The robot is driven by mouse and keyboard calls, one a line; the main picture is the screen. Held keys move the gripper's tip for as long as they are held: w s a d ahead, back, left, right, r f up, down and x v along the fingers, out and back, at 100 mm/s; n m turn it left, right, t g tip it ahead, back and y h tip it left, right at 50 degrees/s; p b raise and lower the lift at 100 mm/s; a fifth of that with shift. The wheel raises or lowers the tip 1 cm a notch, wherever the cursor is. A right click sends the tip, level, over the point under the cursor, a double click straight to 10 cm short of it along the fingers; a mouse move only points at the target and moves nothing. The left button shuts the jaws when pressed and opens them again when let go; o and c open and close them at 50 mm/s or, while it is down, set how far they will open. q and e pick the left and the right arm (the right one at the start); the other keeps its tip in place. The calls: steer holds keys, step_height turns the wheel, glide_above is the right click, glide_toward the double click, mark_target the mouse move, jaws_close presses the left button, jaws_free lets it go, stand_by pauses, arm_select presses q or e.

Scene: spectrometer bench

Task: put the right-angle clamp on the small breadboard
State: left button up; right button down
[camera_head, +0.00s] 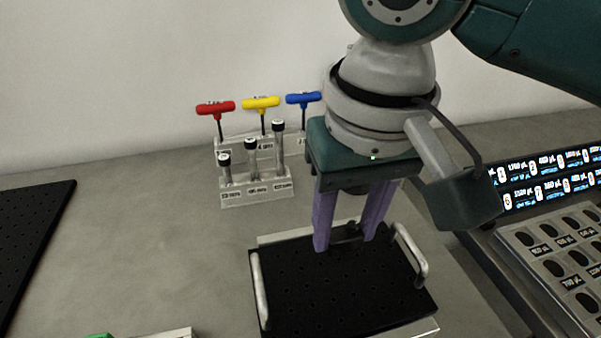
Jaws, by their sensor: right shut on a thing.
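My right gripper (346,242), with purple fingers, points down over the far part of the small breadboard (340,295). The breadboard is black, with a grid of holes and a metal handle on its left and right sides. The gripper is shut on a small dark thing between its fingertips, which I take to be the right-angle clamp (348,230). The clamp is mostly hidden and dark against the board. I cannot tell whether it touches the board or is just above it. My left gripper is not in view.
Behind stands a grey rack (258,196) with red, yellow and blue T-handle tools and several black-capped posts. A larger black board (30,240) lies at the left. A tray with round recesses (560,258) and labelled panels stands at the right.

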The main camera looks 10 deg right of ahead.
mark_target(344, 250)
steer(key=shift+f+b, duration=0.3)
steer(key=shift+f, duration=2.85)
steer(key=shift+f, duration=0.1)
steer(key=shift+c, duration=1.8)
jaws_free()
steer(key=shift+w, duration=0.1)
step_height(344, 250, up, 12)
steer(key=s+p, duration=0.2)
steer(key=s+a+f+n+y, duration=0.2)
steer(key=s+a+f+y, duration=0.1)
steer(key=s+a+f, duration=0.15)
steer(key=s+d+f+t+h, duration=0.2)
steer(key=s+d+f, duration=0.1)
steer(key=s+d, duration=0.6)
steer(key=d, duration=0.3)
steer(key=shift+s+d+f+h, duration=0.2)
steer(key=shift+s+d+h, duration=0.15)
steer(key=shift+h, duration=0.05)
